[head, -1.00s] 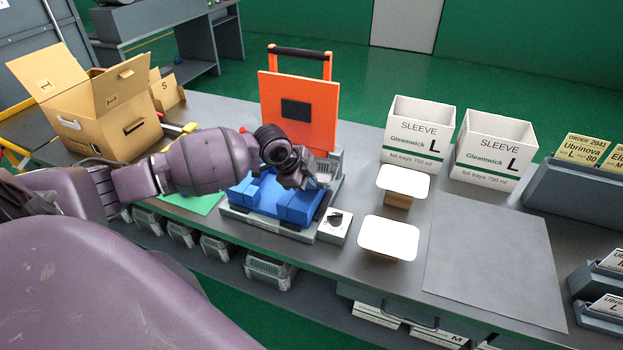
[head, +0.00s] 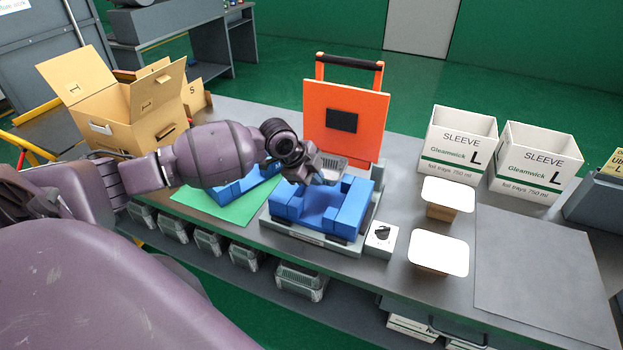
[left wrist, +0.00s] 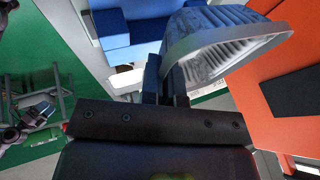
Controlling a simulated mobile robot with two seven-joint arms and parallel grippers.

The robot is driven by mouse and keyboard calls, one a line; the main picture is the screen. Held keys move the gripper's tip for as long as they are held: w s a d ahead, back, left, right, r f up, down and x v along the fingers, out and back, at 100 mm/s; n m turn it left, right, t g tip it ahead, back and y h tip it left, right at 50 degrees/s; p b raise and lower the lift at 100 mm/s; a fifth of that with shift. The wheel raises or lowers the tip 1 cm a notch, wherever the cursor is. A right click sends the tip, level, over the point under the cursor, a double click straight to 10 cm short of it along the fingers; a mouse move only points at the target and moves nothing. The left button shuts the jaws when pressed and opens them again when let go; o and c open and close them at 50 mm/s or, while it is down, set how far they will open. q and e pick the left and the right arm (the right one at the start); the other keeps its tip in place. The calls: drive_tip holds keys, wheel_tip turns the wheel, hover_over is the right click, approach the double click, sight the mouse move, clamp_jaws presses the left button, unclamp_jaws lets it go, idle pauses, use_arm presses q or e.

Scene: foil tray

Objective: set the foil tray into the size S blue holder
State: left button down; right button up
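A grey ribbed foil tray (head: 331,164) is held above the back of a blue holder (head: 352,206), which sits in the press under a raised orange lid. The tray also shows large in the left wrist view (left wrist: 225,45), tilted, with its rim towards the right. My left gripper (head: 318,178) is shut on one edge of the tray. A second blue holder (head: 262,178) lies on the green mat (head: 238,211), partly hidden behind my left arm. I cannot read a size on either holder.
The orange lid (head: 345,140) stands upright behind the holder. A white box with a black knob (head: 381,240) is at the press's front right. Two white-lidded trays (head: 438,253) and two SLEEVE cartons (head: 457,145) stand to the right. An open cardboard box (head: 125,115) is at left.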

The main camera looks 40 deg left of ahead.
use_arm(q)
drive_tip(key=shift+w+r, duration=0.1)
drive_tip(key=shift+w, duration=0.05)
drive_tip(key=shift+d+f, duration=0.25)
drive_tip(key=shift+f, duration=0.1)
wheel_tip(320, 180, down, 4)
drive_tip(key=shift+a+r+b, duration=0.1)
drive_tip(key=shift+b, duration=0.45)
wheel_tip(320, 180, down, 3)
drive_tip(key=b, duration=0.2)
drive_tip(key=shift+b, duration=0.35)
drive_tip(key=shift+f+b, duration=0.3)
drive_tip(key=shift+f, duration=0.55)
use_arm(e)
drive_tip(key=shift+w+f+t, duration=0.4)
drive_tip(key=shift+w+f, duration=0.55)
drive_tip(key=shift+w, duration=0.15)
